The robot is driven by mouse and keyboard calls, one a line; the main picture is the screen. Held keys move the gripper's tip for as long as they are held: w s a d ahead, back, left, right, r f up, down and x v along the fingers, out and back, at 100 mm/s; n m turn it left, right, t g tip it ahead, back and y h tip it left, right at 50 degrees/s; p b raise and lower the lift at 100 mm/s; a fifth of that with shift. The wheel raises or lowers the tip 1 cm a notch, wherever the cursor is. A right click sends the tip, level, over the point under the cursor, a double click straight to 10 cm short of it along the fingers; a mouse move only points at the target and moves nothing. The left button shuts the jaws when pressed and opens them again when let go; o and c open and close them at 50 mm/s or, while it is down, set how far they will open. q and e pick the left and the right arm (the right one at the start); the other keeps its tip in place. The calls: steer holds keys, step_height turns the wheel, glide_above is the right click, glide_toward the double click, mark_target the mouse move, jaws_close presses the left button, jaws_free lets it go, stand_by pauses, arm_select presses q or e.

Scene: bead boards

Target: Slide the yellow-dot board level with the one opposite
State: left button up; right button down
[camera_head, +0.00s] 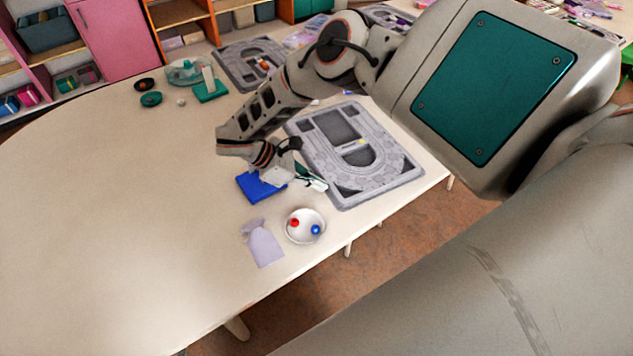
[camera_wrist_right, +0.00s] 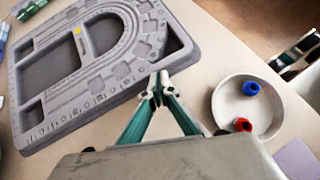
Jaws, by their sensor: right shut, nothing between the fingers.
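The yellow-dot board is a grey bead board (camera_head: 391,176) lying flat on the table beside my right arm. Its yellow dot (camera_head: 361,141) shows near the curved channel, and again in the wrist view (camera_wrist_right: 78,31). Another grey board (camera_head: 234,62) lies farther back, partly hidden by my arm; it appears to be the one opposite. My right gripper (camera_head: 321,184) is shut and empty, low beside the near-left edge of the yellow-dot board. In the wrist view its teal fingertips (camera_wrist_right: 160,88) meet close to the board's edge; I cannot tell if they touch. My left gripper is not in view.
A white bowl (camera_head: 291,236) with a red and a blue item stands in front of my gripper. A clear bowl and teal items sit farther back. The table's left side is clear.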

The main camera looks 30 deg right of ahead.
steer(key=shift+d+r, duration=0.1)
steer(key=shift+s+d+r+p, duration=0.1)
steer(key=shift+s+d+p, duration=0.3)
steer(key=shift+p, duration=0.45)
steer(key=shift+d, duration=0.35)
steer(key=v, duration=1.2)
steer(key=shift+s+a+f, duration=0.1)
steer(key=shift+f, duration=0.1)
